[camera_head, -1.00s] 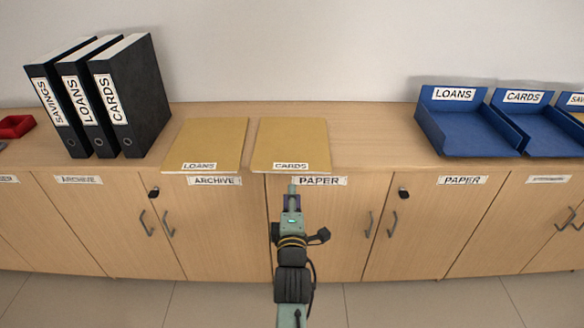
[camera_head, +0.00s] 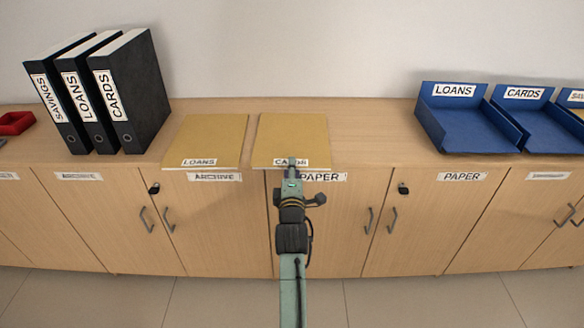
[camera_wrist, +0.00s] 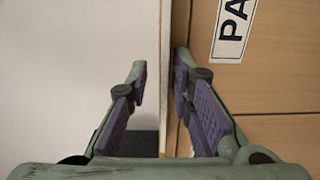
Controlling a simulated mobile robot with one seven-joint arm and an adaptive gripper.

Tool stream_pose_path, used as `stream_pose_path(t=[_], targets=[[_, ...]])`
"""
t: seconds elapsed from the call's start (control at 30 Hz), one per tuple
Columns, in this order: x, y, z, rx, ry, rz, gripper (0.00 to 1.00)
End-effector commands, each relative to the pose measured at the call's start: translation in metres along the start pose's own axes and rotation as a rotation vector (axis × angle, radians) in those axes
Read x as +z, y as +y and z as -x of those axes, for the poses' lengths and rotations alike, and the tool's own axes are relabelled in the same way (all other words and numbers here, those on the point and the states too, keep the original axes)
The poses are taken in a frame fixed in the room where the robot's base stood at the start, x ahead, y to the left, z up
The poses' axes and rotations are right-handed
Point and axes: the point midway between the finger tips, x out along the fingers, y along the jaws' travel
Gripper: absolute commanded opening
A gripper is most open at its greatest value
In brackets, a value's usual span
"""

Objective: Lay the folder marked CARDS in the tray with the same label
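The tan CARDS folder (camera_head: 293,135) lies flat on the counter, its front edge at the counter's front edge. My gripper (camera_head: 291,162) is at that front edge and covers part of the CARDS label. In the wrist view my gripper (camera_wrist: 160,85) is open, with one finger on each side of a thin tan edge (camera_wrist: 166,60). I cannot tell whether either pad touches it. The blue CARDS tray (camera_head: 540,122) stands on the counter at the right, between the LOANS and another blue tray, and looks empty.
The LOANS folder (camera_head: 210,135) lies just left of the CARDS folder. Black binders (camera_head: 142,90) stand further left, by a red tray (camera_head: 14,123). The blue LOANS tray (camera_head: 460,125) is left of the CARDS tray. The counter (camera_head: 370,130) is clear between folders and trays.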

Motion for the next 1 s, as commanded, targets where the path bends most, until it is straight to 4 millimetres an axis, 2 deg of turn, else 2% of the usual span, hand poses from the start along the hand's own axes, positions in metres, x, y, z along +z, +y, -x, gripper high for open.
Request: stream_pose_path(t=[0.2,0.8,1.0], targets=[[0.0001,0.0002,-0.0001,0.000,0.000,0.000,0.21],[0.0001,0.0004,0.0001,0.001,0.000,0.000,0.01],[0.0001,0.0005,0.0001,0.001,0.000,0.000,0.00]])
